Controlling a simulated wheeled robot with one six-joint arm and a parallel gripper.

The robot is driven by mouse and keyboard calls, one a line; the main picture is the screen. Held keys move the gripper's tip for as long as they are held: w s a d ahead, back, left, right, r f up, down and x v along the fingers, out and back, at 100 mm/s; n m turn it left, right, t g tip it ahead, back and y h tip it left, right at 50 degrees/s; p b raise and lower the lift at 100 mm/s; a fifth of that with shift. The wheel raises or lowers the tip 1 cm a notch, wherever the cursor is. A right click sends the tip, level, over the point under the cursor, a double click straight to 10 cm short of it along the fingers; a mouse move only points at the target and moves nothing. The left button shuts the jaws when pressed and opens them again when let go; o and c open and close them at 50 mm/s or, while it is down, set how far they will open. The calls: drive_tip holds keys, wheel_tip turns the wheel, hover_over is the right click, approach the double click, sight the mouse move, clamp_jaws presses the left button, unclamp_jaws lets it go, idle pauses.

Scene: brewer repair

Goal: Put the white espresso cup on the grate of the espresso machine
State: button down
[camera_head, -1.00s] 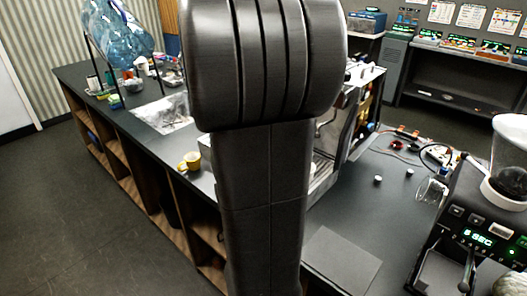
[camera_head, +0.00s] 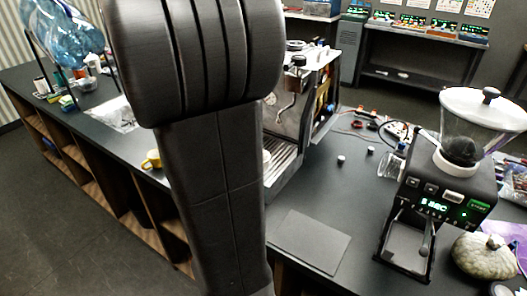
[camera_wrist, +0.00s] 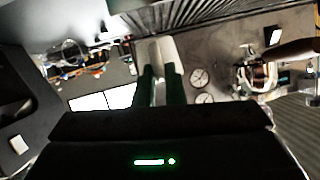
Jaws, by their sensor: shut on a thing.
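My gripper (camera_wrist: 161,88) is shut on the white espresso cup (camera_wrist: 160,52), seen between the two dark fingers in the wrist view. In the head view my arm hides the gripper; a small white patch (camera_head: 267,157) at the arm's right edge may be the cup. The espresso machine (camera_head: 318,92) stands behind and right of my arm, its left part hidden. Its ribbed grate (camera_head: 284,162) shows partly, low on the front, and looks bare there. The wrist view shows the machine's front with two gauges (camera_wrist: 200,78) and dark ribs (camera_wrist: 195,14) beyond the cup. Contact between cup and grate cannot be told.
A yellow cup (camera_head: 152,160) stands on the counter left of my arm. A coffee grinder (camera_head: 445,195) stands at the right, with a dark mat (camera_head: 310,241) left of it. Small items and cables lie behind. A portafilter (camera_wrist: 262,72) juts from the machine in the wrist view.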

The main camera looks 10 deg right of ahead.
sight(268, 154)
drive_tip(key=w+d, duration=0.2)
drive_tip(key=w, duration=0.1)
drive_tip(key=w+d, duration=0.2)
drive_tip(key=w, duration=0.1)
drive_tip(key=w+d, duration=0.2)
drive_tip(key=w, duration=0.1)
drive_tip(key=shift+w+d+p, duration=0.3)
drive_tip(key=shift+w+p, duration=0.05)
drive_tip(key=shift+w+d, duration=0.35)
drive_tip(key=shift+w, duration=0.1)
wheel_tip(268, 154, down, 3)
drive_tip(key=shift+r+b, duration=0.1)
drive_tip(key=shift+b, duration=0.25)
drive_tip(key=shift+f, duration=0.35)
drive_tip(key=shift+f, duration=0.2)
drive_tip(key=c, duration=1.5)
unclamp_jaws()
drive_tip(key=shift+r, duration=0.1)
